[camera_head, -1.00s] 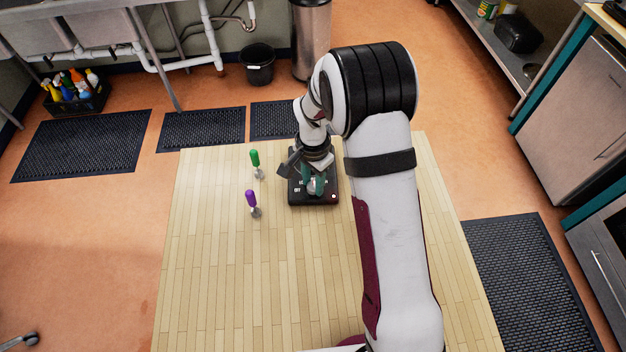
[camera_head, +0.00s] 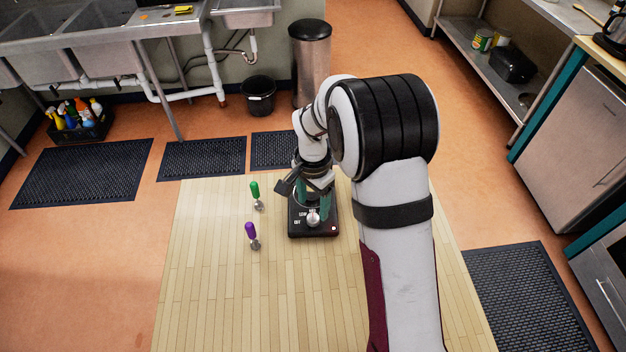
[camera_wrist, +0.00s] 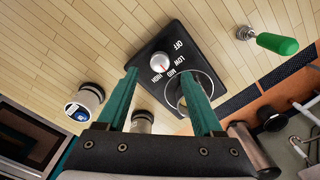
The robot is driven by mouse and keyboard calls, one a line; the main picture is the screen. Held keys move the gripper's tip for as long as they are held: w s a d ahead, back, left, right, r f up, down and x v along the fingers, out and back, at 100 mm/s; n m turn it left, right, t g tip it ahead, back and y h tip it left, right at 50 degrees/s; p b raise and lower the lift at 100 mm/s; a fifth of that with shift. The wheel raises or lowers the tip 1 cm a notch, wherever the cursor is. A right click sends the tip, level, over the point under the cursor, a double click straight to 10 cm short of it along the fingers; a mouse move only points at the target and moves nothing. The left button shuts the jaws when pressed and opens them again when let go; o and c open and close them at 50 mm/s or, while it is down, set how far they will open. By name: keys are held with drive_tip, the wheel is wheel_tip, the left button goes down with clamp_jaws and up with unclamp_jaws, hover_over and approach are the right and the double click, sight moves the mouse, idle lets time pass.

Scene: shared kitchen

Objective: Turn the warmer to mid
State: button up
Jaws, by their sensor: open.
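The warmer (camera_head: 298,232) is a black box on the wooden table, with a round silver knob (camera_head: 313,219) on top. In the wrist view the knob (camera_wrist: 161,61) sits beside white labels OFF, LOW, MID and HIGH. A small red mark on it seems to face the MID and HIGH side, but I cannot tell exactly where it points. A round metal-rimmed plate (camera_wrist: 172,95) is partly hidden by a finger. My gripper (camera_head: 313,203) is open, its green fingers above the warmer and apart from the knob. The wrist view also shows the fingers (camera_wrist: 160,88) spread and empty.
The table's left and front (camera_head: 220,300) are clear. A black bin (camera_head: 260,97) and a steel trash can (camera_head: 311,60) stand on the floor beyond.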

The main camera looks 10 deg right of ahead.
sight(313, 218)
wheel_tip(313, 218, up, 11)
drive_tip(key=shift+s, duration=0.1)
idle(0.3)
drive_tip(key=s+d+r+n+y, duration=0.1)
drive_tip(key=s+r, duration=0.2)
drive_tip(key=s, duration=0.4)
drive_tip(key=s+d+r+n, duration=0.1)
drive_tip(key=s+r, duration=0.2)
drive_tip(key=s, duration=0.4)
drive_tip(key=s+f+n, duration=0.2)
drive_tip(key=s+f, duration=0.1)
drive_tip(key=s, duration=1.1)
drive_tip(key=shift+s+y, duration=0.2)
drive_tip(key=shift+y, duration=0.2)
